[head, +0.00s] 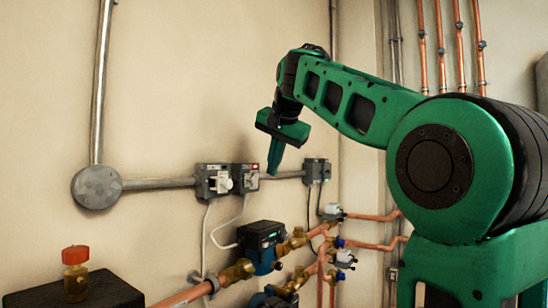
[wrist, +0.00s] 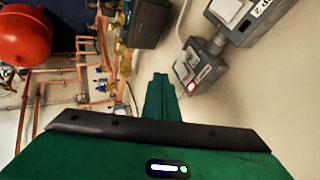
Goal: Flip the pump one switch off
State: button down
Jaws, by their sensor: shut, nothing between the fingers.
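Two grey switch boxes sit side by side on the wall conduit. The left one (head: 213,181) has a pale switch face. In the wrist view, a box whose label ends in "P 2" (wrist: 240,20) is at the upper right. The other box (head: 246,178) shows in the wrist view (wrist: 197,68) with a lit red lamp and a label too small to read; it may be the pump one switch. My gripper (head: 272,172) is shut and empty, pointing down. In the head view its tips appear just right of this second box; I cannot tell the gap.
Copper pipes, valves and a pump (head: 262,240) lie below. A red vessel (wrist: 24,34) is at the wrist view's upper left.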

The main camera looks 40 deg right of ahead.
aim_at(258, 174)
jog(key=shift+w+a+f, duration=0.1)
jog(key=shift+w+a, duration=0.1)
jog(key=shift+w, duration=0.55)
jog(key=shift+w+a+f, duration=0.1)
jog(key=shift+w+a, duration=0.05)
jog(key=shift+w, duration=0.6)
jog(key=shift+w+a+f, duration=0.1)
jog(key=shift+w+a, duration=0.1)
jog(key=shift+w, duration=0.55)
jog(key=shift+r, duration=0.85)
